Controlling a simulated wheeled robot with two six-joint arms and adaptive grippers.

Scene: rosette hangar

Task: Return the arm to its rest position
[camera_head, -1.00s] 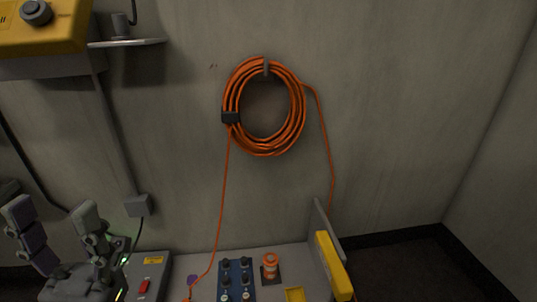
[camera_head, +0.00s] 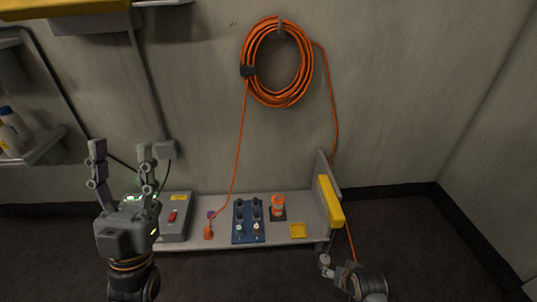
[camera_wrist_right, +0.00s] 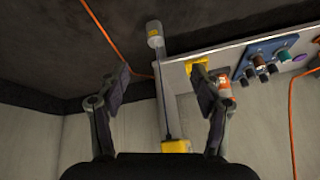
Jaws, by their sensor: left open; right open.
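My left gripper (camera_head: 122,160) is open and empty, upright at the left of the head view, in front of the wall and left of the grey switch box. My right gripper (camera_wrist_right: 165,88) is open in the right wrist view, its two fingers wide apart with nothing gripped between them. In the head view, part of my right arm shows at the bottom right, below the bench's right end; its fingers are hard to make out there.
A low bench (camera_head: 280,238) carries a switch box (camera_head: 176,218), a blue knob panel (camera_head: 248,222) and an orange-and-white beacon-like object (camera_head: 278,206). A yellow-padded bracket (camera_head: 330,201) stands at its right end. An orange cable coil (camera_head: 250,62) hangs on the wall. Bottles (camera_head: 13,130) sit on a left shelf.

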